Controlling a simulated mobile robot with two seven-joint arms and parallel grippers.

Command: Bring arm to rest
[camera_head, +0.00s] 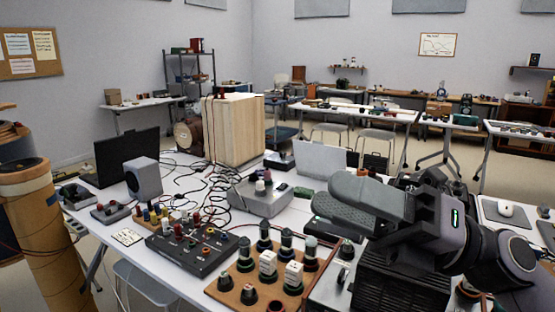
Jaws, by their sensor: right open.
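My right gripper (352,207) comes in from the right. It is open and empty, with its grey fingers pointing left above the right part of the near table. It hides some of the table and the things behind it. My left gripper is not in view. Below the right gripper stand a wooden board (228,283) with several dark and white posts and a dark ribbed box (385,296). I cannot tell whether the arm touches anything there.
The near white table (205,283) carries a black panel with knobs (190,250), a grey speaker cube (143,179), a large wooden cabinet (233,130), a laptop (320,160) and loose cables. A brown cylinder (35,215) stands at the left. More tables stand behind.

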